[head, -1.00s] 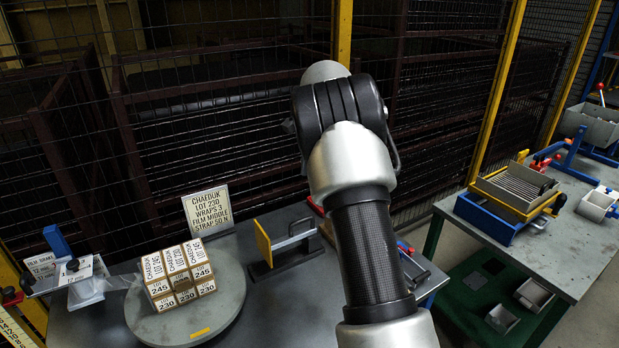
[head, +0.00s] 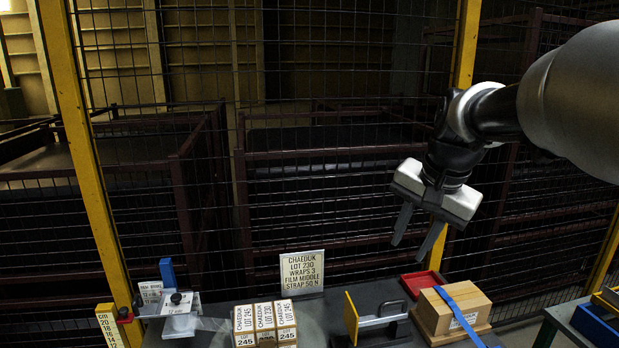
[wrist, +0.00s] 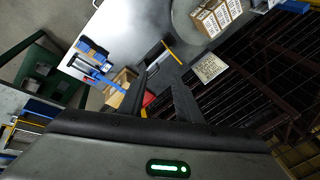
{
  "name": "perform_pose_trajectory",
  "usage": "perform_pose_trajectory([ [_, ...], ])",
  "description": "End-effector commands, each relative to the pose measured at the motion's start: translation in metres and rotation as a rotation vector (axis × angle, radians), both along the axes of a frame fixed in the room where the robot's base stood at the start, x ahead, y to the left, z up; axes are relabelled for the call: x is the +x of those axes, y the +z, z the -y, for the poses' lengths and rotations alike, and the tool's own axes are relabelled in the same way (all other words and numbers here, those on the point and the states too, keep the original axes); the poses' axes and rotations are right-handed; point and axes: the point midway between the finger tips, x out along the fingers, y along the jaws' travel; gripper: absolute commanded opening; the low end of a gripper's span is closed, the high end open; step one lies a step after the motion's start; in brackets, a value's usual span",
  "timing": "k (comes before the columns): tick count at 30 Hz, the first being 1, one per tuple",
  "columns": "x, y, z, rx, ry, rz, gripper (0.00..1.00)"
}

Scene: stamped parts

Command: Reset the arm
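My arm reaches in from the upper right of the head view. My gripper (head: 409,250) hangs in the air in front of the mesh fence, above the back of the bench, fingers pointing down and slightly left. Its two dark fingers stand apart with a clear gap, and nothing is between them. In the wrist view my gripper (wrist: 156,88) also shows spread, empty fingers, with the bench and its things well beyond them.
Below are stacked cartons (head: 265,322), a lot sign (head: 302,272), a yellow-plated stand (head: 351,318), a red tray (head: 424,283) and a wooden block (head: 453,309) with a blue strap. A film gauge (head: 179,302) stands left. The mesh fence (head: 330,180) rises behind.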

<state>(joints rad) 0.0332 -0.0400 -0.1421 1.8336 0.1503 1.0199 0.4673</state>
Motion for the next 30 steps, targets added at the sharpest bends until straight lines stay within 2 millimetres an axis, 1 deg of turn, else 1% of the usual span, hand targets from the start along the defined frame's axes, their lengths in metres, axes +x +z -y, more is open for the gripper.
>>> perform_pose_trajectory([
  [1,-0.028,0.013,-0.01,-0.026,0.072,0.026,0.31],
  [2,-0.042,0.016,-0.015,-0.046,0.116,0.039,0.31],
  [3,-0.062,0.018,-0.021,-0.073,0.173,0.056,0.31],
  [5,-0.09,0.019,-0.029,-0.118,0.259,0.079,0.31],
  [6,-0.109,0.017,-0.034,-0.148,0.314,0.094,0.31],
  [9,-0.148,0.01,-0.042,-0.225,0.437,0.125,0.31],
  [12,-0.176,-0.001,-0.046,-0.29,0.533,0.145,0.31],
  [15,-0.192,-0.01,-0.047,-0.334,0.591,0.158,0.31],
  [18,-0.2,-0.015,-0.048,-0.355,0.62,0.162,0.31],
  [30,-0.201,-0.016,-0.048,-0.358,0.625,0.162,0.31],
])
